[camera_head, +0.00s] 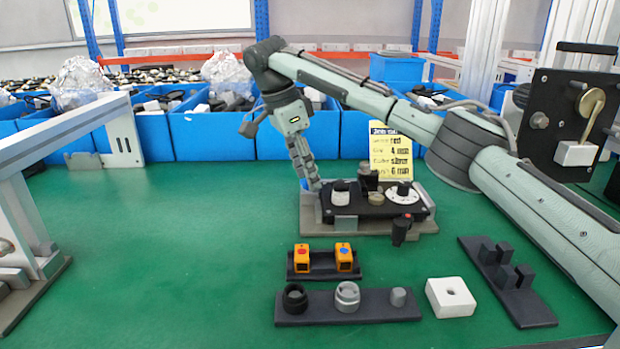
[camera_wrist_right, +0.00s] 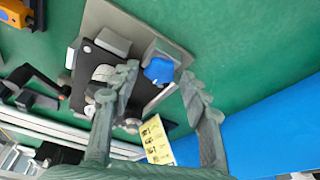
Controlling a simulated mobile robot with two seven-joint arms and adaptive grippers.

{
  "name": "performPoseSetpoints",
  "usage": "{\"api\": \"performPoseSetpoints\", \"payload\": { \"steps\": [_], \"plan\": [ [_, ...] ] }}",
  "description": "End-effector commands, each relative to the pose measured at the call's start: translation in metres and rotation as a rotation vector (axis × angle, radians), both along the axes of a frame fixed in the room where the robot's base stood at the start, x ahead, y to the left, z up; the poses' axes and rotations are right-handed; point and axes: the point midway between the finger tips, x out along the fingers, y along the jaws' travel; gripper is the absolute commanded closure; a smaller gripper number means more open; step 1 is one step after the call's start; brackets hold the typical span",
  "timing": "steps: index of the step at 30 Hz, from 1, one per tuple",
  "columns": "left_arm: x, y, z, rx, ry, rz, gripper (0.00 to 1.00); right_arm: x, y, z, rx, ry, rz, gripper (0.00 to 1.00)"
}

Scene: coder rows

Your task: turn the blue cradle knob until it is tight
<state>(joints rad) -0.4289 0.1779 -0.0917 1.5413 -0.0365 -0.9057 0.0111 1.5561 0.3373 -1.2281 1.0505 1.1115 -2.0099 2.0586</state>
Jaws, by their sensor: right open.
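The blue cradle knob (camera_wrist_right: 158,71) shows in the right wrist view, at the corner of a black fixture (camera_wrist_right: 90,60) on a grey base plate. My right gripper (camera_head: 314,187) points down at the left end of the fixture. In the wrist view the right gripper (camera_wrist_right: 159,75) is open, with one finger on each side of the knob in the picture. I cannot tell whether the fingers touch it. My left gripper is not in view.
A yellow note card (camera_head: 396,150) stands behind the fixture. In front are a rack with orange blocks (camera_head: 323,262), a dark tray with rings (camera_head: 384,306), a white block (camera_head: 450,297) and a dark rack (camera_head: 508,282). Blue bins (camera_head: 212,134) line the back. Green table left of the fixture is clear.

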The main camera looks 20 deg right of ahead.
Motion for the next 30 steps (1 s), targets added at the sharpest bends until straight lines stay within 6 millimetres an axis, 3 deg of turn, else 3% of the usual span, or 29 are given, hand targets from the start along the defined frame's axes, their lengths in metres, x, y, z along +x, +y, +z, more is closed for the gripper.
{"api": "performPoseSetpoints", "payload": {
  "steps": [15,30],
  "plan": [
    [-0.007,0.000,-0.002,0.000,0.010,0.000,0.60,0.000,0.000,0.042,-0.001,-0.002,0.000,0.54],
    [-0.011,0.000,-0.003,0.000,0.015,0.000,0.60,0.000,0.000,0.045,-0.001,-0.001,0.000,0.54]
  ]
}}
